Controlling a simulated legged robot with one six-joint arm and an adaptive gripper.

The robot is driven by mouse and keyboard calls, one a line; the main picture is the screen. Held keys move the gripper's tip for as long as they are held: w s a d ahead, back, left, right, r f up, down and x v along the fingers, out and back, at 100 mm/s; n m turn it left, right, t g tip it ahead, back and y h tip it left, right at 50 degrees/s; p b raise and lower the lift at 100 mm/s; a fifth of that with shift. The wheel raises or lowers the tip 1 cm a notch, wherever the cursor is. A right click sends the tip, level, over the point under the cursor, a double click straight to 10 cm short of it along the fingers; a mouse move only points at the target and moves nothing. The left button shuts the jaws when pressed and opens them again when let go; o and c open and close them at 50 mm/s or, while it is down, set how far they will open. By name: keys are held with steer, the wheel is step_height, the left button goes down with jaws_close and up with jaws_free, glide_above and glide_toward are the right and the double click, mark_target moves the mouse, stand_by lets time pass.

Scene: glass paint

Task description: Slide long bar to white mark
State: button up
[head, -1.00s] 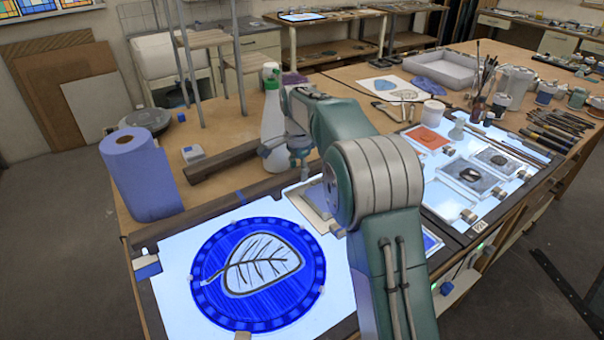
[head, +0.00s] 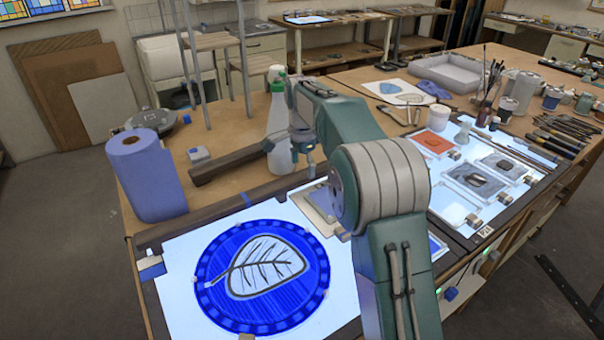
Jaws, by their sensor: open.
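A long dark bar (head: 215,211) lies along the back edge of the lit glass table, behind the blue leaf disc. A strip of blue shows near its middle. A second dark bar (head: 226,162) lies farther back on the wooden top and looks shorter. My gripper (head: 308,170) is open and points down near the right end of the long bar. Its fingertips are small and partly hidden, and I cannot tell if they touch the bar. My arm hides part of the table to the right. I cannot make out a clear white mark.
A blue paper roll (head: 148,178) stands left of the bars. A spray bottle (head: 278,135) stands just behind my gripper. A small white and blue block (head: 199,155) sits behind the shorter bar. Glass panels and brushes crowd the right side.

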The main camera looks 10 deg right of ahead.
step_height(320, 180, up, 9)
steer(key=shift+a+r, duration=0.15)
steer(key=shift+r, duration=0.05)
stand_by(0.3)
